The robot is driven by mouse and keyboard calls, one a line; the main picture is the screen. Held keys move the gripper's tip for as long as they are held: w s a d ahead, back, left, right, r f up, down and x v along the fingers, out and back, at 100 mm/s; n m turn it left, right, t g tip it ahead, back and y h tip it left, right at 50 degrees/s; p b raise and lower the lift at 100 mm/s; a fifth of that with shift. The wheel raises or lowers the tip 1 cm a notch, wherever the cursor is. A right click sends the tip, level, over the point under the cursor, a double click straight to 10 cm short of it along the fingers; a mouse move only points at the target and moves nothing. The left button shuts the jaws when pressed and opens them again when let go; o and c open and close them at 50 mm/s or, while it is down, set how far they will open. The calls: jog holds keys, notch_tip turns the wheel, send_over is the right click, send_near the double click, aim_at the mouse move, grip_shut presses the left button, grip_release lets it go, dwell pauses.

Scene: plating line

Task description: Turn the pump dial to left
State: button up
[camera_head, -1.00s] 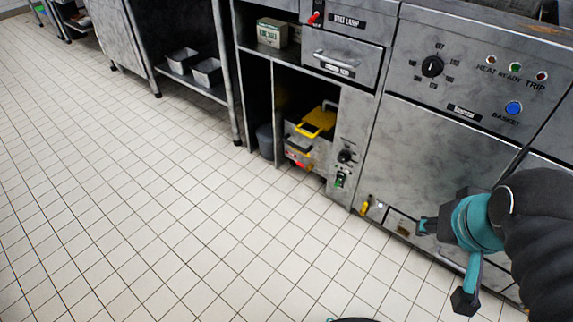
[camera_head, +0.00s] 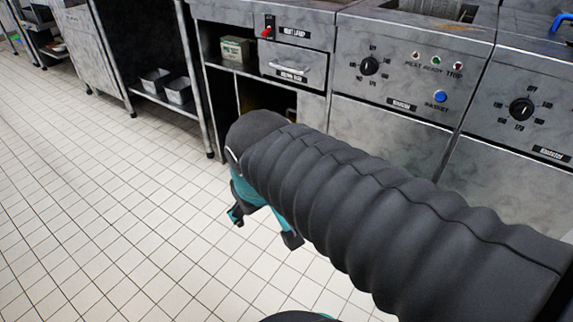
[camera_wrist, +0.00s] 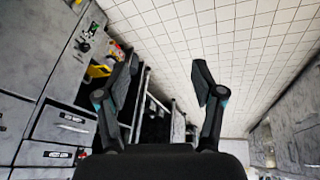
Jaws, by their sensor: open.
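A small black dial (camera_wrist: 84,46), which looks like the pump dial, shows at the upper left of the wrist view on a narrow grey panel, with a small switch beside it. Its setting is too small to read. In the head view my arm hides this panel. My gripper (camera_head: 264,228) hangs over the tiled floor in front of the cabinets. In the wrist view my gripper (camera_wrist: 165,73) has its two fingers wide apart with nothing between them. It is apart from the dial, which lies beyond the left finger.
A larger black dial (camera_head: 369,66) sits on the fryer panel, and another dial (camera_head: 522,108) is further right. A red switch (camera_head: 267,32) is above a drawer (camera_head: 292,66). A yellow-handled item (camera_wrist: 98,71) is in the open bay. Floor (camera_head: 95,220) on the left is clear.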

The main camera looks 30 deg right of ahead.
jog(key=w+d+f+n+g+h+b, duration=0.25)
jog(key=w+d+f+n+h, duration=0.2)
jog(key=w+d+f, duration=0.4)
jog(key=w+d+f+n+g+h+b, duration=0.2)
jog(key=w+d+f+n+g+h, duration=0.25)
jog(key=w+d, duration=0.7)
jog(key=w+d+f+n+t+h+b, duration=0.1)
jog(key=w+d+f+n+t+h, duration=0.15)
jog(key=w+f+n, duration=0.4)
jog(key=w+d+f+n+t+h+b, duration=0.1)
jog(key=w+d+f+t+h, duration=0.15)
jog(key=f, duration=0.75)
jog(key=w+d+f+n+t+h+b, duration=0.1)
jog(key=w+d+f+n+t+h, duration=0.2)
jog(key=w+f, duration=0.4)
jog(key=w+d+y, duration=0.1)
jog(key=w+d, duration=0.2)
jog(key=d, duration=0.9)
jog(key=shift+d+f+b, duration=0.2)
jog(key=shift+f+b, duration=0.1)
jog(key=shift+f, duration=0.15)
jog(key=shift+n, duration=0.25)
jog(key=c, duration=1.2)
